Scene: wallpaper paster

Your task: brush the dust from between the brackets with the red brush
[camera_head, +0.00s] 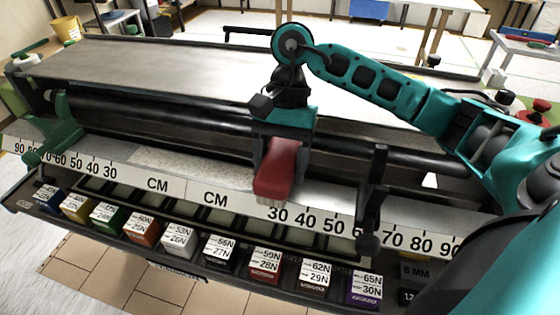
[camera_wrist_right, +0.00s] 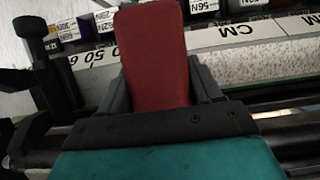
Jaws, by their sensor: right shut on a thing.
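The red brush (camera_head: 277,176) is in my right gripper (camera_head: 284,148), bristles down over the front scale strip near the middle of the machine. I cannot tell whether the bristles touch the strip. In the right wrist view the red brush (camera_wrist_right: 153,55) sits between the two dark fingers (camera_wrist_right: 160,92). Grey speckled dust (camera_head: 180,165) lies on the strip left of the brush; it also shows in the right wrist view (camera_wrist_right: 235,66). A green bracket (camera_head: 57,132) is at the left and a black bracket (camera_head: 373,195) is right of the brush. My left gripper is not in view.
The scale strip (camera_head: 340,222) runs along the front, above a row of several coloured, numbered boxes (camera_head: 200,242). Dark rollers (camera_head: 175,124) lie behind the strip. A wide grey bed (camera_head: 165,75) lies behind them. A yellow bucket (camera_head: 66,29) stands at the back left.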

